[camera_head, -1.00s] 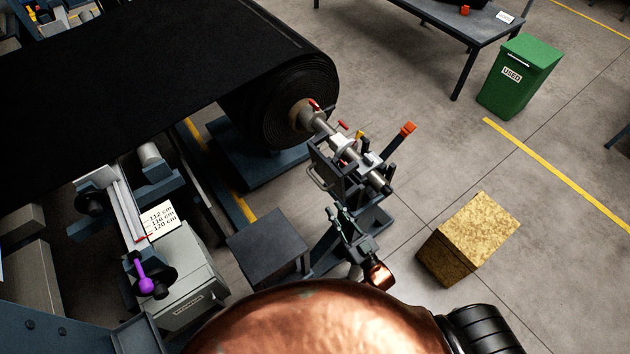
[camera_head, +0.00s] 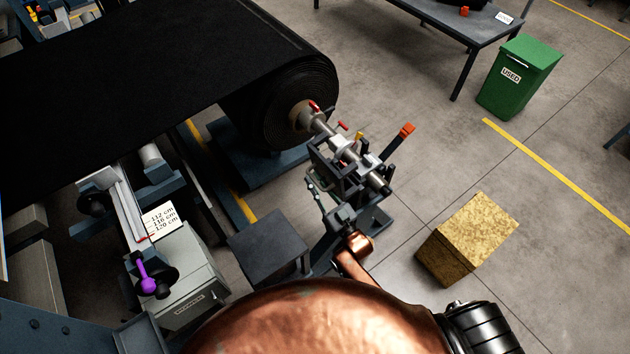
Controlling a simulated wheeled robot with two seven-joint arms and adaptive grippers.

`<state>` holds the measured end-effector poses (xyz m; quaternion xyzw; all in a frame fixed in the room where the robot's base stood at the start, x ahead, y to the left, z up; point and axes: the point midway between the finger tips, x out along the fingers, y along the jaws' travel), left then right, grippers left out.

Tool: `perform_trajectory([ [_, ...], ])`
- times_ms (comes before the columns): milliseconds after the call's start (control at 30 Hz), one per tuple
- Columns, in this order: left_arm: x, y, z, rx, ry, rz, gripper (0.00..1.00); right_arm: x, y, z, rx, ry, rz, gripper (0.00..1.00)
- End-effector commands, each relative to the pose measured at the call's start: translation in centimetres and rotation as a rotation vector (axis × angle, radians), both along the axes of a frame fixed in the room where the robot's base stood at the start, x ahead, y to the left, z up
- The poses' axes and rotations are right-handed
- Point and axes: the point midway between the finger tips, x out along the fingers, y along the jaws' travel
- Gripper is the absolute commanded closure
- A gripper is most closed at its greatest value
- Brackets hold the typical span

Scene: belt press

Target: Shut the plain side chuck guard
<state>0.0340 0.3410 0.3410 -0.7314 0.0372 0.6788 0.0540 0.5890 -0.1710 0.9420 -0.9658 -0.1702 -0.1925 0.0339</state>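The chuck stand (camera_head: 372,217) stands at the free end of the roll's shaft (camera_head: 375,182). A dark chuck housing with guard parts (camera_head: 345,172) sits around the shaft; which plate is the guard, and how far it stands open, is hard to tell. A lever with an orange end (camera_head: 406,131) sticks up at its right. My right gripper (camera_head: 316,186) reaches up from below, its fingers at the near left side of the housing, by the grey handle bar seen there earlier. Its fingers are small and dark, so contact and opening are unclear. My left gripper is out of view.
The black belt roll (camera_head: 290,105) lies behind the chuck. A dark stool-like block (camera_head: 268,246) stands left of my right arm, a yellowish box (camera_head: 468,240) to its right. A grey cabinet (camera_head: 185,270) with a purple lever (camera_head: 148,282) is at lower left.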

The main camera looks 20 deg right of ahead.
Motion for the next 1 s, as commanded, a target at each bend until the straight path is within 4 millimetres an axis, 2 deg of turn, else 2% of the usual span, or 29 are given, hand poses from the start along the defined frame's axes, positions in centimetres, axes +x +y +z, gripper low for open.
perform_trajectory([
  [167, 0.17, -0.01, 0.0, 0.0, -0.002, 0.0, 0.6, -0.01, -0.01, -0.05, 0.0, 0.001, 0.0, 0.83],
  [433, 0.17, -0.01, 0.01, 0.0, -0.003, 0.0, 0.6, -0.03, -0.03, -0.06, 0.0, 0.001, 0.0, 1.0],
  [1000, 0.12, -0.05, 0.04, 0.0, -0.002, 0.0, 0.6, -0.05, -0.06, -0.06, 0.001, 0.001, -0.001, 1.0],
])
